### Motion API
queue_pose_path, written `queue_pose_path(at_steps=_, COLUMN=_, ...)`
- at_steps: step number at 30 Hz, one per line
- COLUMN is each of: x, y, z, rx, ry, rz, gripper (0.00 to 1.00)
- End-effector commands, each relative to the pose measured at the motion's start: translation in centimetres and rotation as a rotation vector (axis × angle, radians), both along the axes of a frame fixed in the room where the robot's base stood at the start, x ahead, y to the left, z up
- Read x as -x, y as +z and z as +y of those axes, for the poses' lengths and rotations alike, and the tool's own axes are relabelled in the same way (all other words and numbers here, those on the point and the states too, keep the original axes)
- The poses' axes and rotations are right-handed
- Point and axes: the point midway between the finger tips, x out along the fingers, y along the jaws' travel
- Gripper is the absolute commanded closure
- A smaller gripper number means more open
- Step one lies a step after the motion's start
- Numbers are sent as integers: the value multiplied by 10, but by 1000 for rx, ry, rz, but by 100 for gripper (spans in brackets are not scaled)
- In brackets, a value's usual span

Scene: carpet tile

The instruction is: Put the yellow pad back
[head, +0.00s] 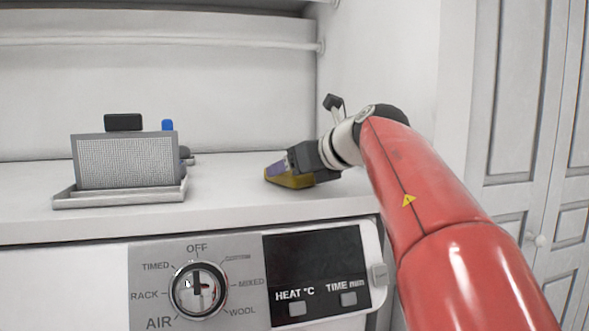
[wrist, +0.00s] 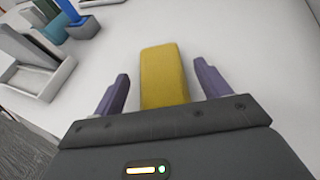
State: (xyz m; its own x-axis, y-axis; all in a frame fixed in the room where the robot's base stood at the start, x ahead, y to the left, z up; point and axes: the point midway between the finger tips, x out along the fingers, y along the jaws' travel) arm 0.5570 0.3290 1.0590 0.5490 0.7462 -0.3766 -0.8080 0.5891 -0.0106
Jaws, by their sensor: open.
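The yellow pad (wrist: 164,75) lies on the white counter, between the two purple fingers of my gripper (wrist: 161,85) in the wrist view. The fingers are apart, with a gap on each side of the pad. In the head view the pad (head: 289,179) shows at the right part of the counter, partly hidden by my gripper (head: 277,169). A grey mesh holder on a tray (head: 118,199) stands at the left of the counter. It also shows at the upper left of the wrist view (wrist: 48,85).
A black item (head: 123,121) and a blue item (head: 167,125) rise behind the mesh panel. The counter (head: 225,185) between holder and pad is clear. A side wall (head: 385,70) stands close behind my arm. An appliance with a dial (head: 199,290) is below.

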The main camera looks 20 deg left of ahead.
Motion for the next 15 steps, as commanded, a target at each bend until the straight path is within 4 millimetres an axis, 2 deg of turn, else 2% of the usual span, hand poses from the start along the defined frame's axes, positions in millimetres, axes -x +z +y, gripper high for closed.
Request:
queue_pose_path(at_steps=9, x=38, y=24, z=-51, rx=-6, ry=1, rz=-2, gripper=24)
queue_pose_path(at_steps=15, x=55, y=36, z=-76, rx=-2, ry=-1, rz=-1, gripper=24)
